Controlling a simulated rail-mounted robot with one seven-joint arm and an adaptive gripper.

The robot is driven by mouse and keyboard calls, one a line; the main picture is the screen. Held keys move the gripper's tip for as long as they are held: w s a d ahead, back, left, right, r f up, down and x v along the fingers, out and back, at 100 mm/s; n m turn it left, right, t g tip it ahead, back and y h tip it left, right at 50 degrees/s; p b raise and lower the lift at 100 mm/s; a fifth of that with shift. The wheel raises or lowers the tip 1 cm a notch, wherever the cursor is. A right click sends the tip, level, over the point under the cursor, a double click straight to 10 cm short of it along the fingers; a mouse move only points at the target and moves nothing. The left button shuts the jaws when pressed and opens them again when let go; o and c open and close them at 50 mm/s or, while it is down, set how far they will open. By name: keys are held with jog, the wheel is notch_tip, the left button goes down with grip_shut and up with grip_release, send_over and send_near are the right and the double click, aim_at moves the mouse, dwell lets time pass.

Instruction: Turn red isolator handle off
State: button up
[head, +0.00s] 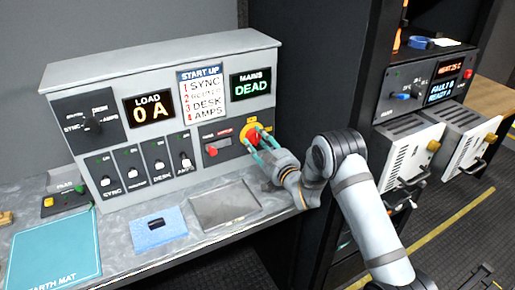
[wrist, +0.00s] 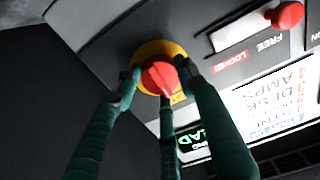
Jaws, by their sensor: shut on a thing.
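The red isolator handle (head: 252,133) sits on a yellow round plate at the right end of the grey control panel (head: 140,60). It also shows in the wrist view (wrist: 160,77) on its yellow plate (wrist: 148,52). My gripper (head: 258,141) is at the handle, with its teal fingers closed around the handle's sides. In the wrist view the fingers of my gripper (wrist: 158,85) reach up on the left, right and below it. The fingers hide part of the handle's edge, and its exact angle is hard to read.
A red knob (head: 212,151) stands left of the handle, beside a small "LOCKED" label. The displays read LOAD 0 A (head: 150,109) and MAINS DEAD (head: 250,87). A row of switches (head: 148,167) is lower left. A grey tray (head: 225,206) and a blue pad (head: 158,229) lie on the bench below.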

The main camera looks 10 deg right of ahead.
jog(key=shift+s+f, duration=0.1)
jog(key=shift+f, duration=0.25)
jog(key=o, duration=0.9)
jog(key=shift+c, duration=0.2)
jog(key=o, duration=0.3)
jog(key=shift+r, duration=0.15)
jog(key=v, duration=1.2)
jog(key=shift+a, duration=0.1)
